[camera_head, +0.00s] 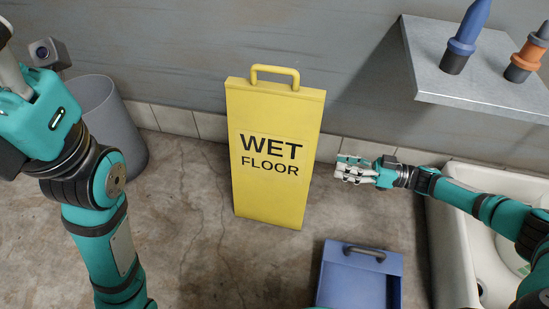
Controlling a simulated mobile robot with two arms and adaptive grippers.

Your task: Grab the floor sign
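A yellow floor sign (268,195) reading "WET FLOOR" stands upright on the concrete floor near the wall, in the middle of the head view. Its looped handle (275,70) is at the top. My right gripper (345,169) reaches in from the right and points left, a little to the right of the sign's right edge. The pale fingers are small, and I cannot tell whether they are open or shut.
A grey bin (112,120) stands behind my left arm. A blue dustpan-like tray (357,275) lies on the floor in front of the sign, to the right. A white basin (455,245) and a grey shelf (475,90) with bottles (464,42) are at right.

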